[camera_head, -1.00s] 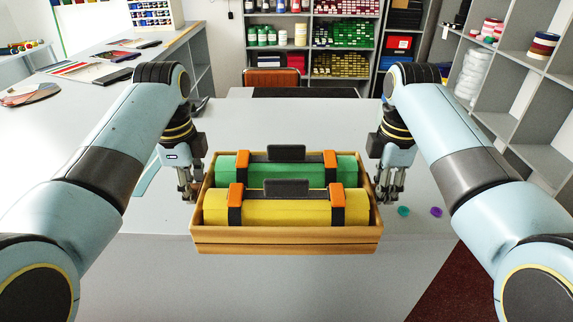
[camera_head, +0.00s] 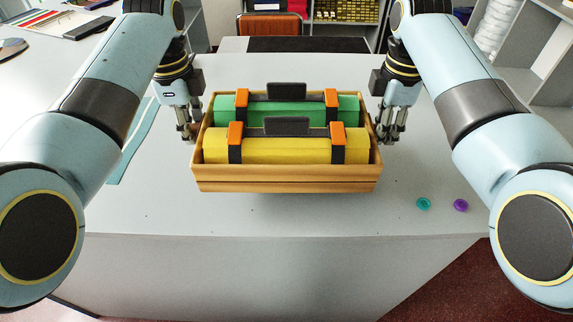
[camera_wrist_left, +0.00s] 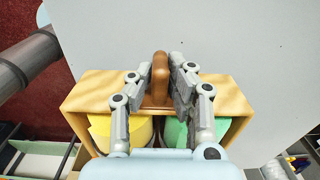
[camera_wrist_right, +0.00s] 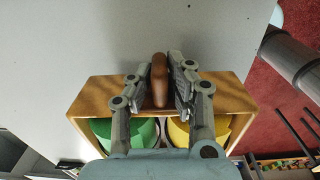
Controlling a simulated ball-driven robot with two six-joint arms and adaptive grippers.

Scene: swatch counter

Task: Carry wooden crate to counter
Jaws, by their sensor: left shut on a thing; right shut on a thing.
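My left gripper (camera_head: 188,136) is shut on the brown handle (camera_wrist_left: 160,75) at the crate's left end. My right gripper (camera_head: 388,140) is shut on the brown handle (camera_wrist_right: 159,78) at its right end. Whether the crate's underside touches the counter cannot be told.
A teal disc (camera_head: 423,204) and a purple disc (camera_head: 461,205) lie on the counter right of the crate. A teal strip (camera_head: 133,142) lies at its left. An orange-brown chair (camera_head: 270,26) stands behind. The counter's front part is clear.

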